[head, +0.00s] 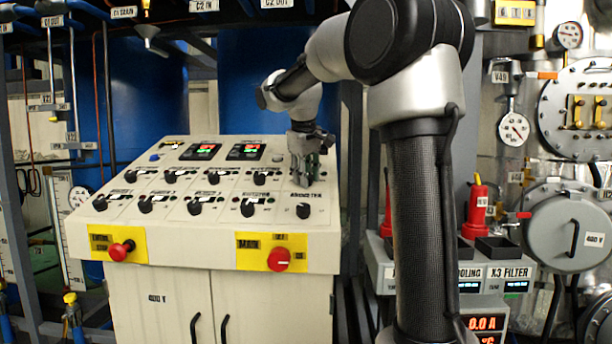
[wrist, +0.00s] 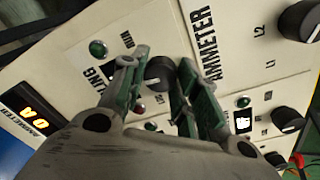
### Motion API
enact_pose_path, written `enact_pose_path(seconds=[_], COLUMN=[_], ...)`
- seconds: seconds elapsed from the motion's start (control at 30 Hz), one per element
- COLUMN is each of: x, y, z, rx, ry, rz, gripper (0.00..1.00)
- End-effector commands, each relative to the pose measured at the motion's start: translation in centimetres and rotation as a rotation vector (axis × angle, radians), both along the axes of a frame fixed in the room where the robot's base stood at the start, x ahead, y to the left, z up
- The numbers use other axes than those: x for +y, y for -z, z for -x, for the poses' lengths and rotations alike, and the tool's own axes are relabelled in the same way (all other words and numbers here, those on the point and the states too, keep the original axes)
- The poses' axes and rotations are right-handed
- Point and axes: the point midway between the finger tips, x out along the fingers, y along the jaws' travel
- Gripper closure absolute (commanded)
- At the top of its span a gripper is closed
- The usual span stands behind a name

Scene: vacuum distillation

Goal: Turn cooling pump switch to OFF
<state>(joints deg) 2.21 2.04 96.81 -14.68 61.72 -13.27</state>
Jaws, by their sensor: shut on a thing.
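My gripper (head: 308,178) reaches down onto the upper right end of the sloped control panel (head: 325,222). In the wrist view, my gripper (wrist: 162,62) has its two green-padded fingers on either side of a round black switch knob (wrist: 158,76) and is shut on it. The label beside this knob is partly covered by a finger; only "TING" is readable, so I cannot tell from it whether this is the cooling pump switch. The knob's pointer direction is not clear. In the head view the fingers hide the knob.
The panel carries several other black knobs, one next to the AMMETER label (wrist: 209,44). Two lit displays (head: 248,151) sit at its top. Red buttons on yellow plates, including MAIN (head: 279,259), are on its front. Gauges and a round hatch (head: 568,236) stand at the right.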

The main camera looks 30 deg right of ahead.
Motion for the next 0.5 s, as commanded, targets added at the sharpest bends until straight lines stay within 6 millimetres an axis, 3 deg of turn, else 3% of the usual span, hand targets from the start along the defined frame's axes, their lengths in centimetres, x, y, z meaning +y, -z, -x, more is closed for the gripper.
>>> enact_pose_path(seconds=[0.5], x=[0.02], y=[-0.03], z=[0.02], rx=[0.022], ry=[-0.103], rz=[0.034], gripper=[0.93])
